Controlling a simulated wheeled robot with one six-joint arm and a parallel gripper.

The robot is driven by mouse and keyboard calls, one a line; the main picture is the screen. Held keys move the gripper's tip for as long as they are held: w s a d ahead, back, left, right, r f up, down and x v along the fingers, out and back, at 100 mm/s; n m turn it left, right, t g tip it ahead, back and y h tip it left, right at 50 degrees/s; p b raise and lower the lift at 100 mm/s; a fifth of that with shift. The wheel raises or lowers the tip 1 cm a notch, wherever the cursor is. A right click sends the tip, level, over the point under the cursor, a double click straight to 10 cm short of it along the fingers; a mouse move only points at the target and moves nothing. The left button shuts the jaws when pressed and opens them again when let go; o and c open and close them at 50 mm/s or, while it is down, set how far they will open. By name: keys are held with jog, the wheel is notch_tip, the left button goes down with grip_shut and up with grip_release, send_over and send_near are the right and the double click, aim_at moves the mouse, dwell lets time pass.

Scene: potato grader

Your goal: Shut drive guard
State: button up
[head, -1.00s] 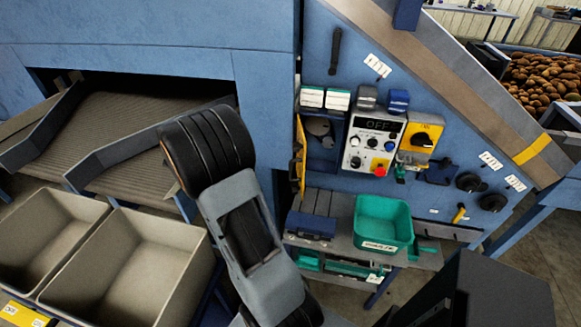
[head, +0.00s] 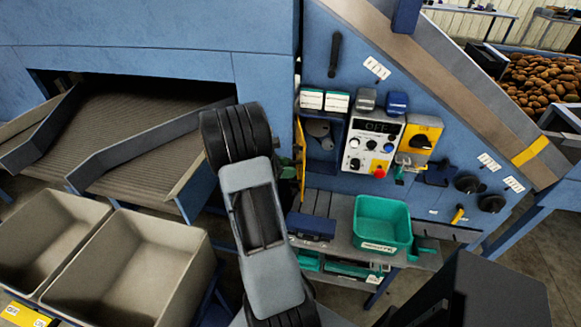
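The drive guard (head: 300,160) appears to be the narrow yellow panel seen nearly edge-on in the head view. It stands open at the left side of a recess (head: 320,138) with dark drive parts inside. My arm rises left of it, and its large dark joint covers what lies behind. A small dark shape shows between my arm and the guard's left side. It may be part of my gripper, but its fingers cannot be made out. Whether it touches the guard cannot be told.
A control box (head: 372,143) reading OFF and a yellow switch box (head: 418,137) sit right of the recess. A green bin (head: 382,223) stands on the shelf below. Two beige bins (head: 130,265) and a conveyor (head: 130,125) are at the left.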

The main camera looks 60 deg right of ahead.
jog(key=shift+s+d+f, duration=0.2)
jog(key=shift+s+d, duration=0.1)
jog(key=shift+d, duration=0.05)
jog(key=shift+c, duration=0.3)
grip_shut()
jog(key=shift+r, duration=0.1)
